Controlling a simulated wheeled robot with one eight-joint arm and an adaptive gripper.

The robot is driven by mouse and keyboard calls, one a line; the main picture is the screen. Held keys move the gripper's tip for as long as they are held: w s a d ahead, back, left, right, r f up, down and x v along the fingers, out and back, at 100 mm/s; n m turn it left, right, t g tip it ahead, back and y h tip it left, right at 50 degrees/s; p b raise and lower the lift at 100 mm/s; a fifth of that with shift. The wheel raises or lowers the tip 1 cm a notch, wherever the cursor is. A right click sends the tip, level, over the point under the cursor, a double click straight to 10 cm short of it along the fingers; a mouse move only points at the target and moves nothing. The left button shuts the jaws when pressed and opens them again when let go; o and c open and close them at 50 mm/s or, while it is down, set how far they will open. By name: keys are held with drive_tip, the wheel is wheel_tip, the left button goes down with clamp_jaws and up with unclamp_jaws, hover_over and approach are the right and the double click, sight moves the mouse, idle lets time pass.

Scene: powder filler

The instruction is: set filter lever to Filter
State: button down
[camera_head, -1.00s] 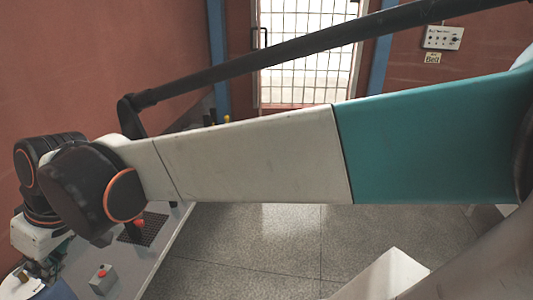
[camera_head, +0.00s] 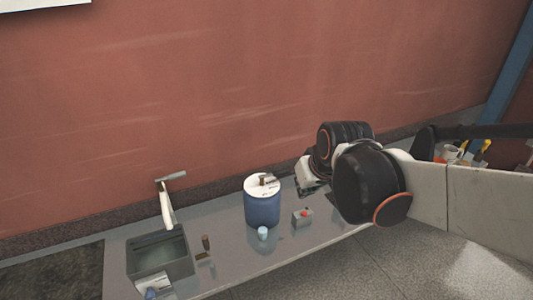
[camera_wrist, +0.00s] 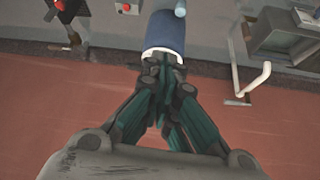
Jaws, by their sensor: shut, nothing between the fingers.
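My gripper (camera_wrist: 166,88) is shut and empty, pointing toward the blue container (camera_wrist: 165,33) in the wrist view. In the head view my gripper (camera_head: 308,190) is small and partly hidden by my wrist, just right of the blue container (camera_head: 262,208). A short brown handle (camera_head: 205,242) stands on the bench between the sink and the container. It seems to show in the wrist view too (camera_wrist: 247,24). Another small brown piece (camera_head: 264,180) sits on the container's white lid. I cannot tell which of these is the filter lever; no Filter label is readable.
A grey sink (camera_head: 160,258) with a white tap (camera_head: 165,205) stands on the bench left of the container. A small light-blue cup (camera_head: 263,233) and a red-button box (camera_head: 303,216) are near the front edge. The red wall (camera_head: 200,110) is close behind.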

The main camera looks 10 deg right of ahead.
sight(281, 172)
drive_tip(key=w+d+f+p, duration=0.1)
drive_tip(key=w+d+f, duration=0.1)
drive_tip(key=w+f, duration=0.7)
drive_tip(key=w+d+f+g+p, duration=0.1)
drive_tip(key=w+d+f, duration=0.1)
drive_tip(key=w+f, duration=0.7)
drive_tip(key=shift+w+f+n, duration=0.3)
drive_tip(key=shift+w, duration=2.6)
drive_tip(key=shift+w+d+r, duration=0.15)
drive_tip(key=shift+w, duration=0.8)
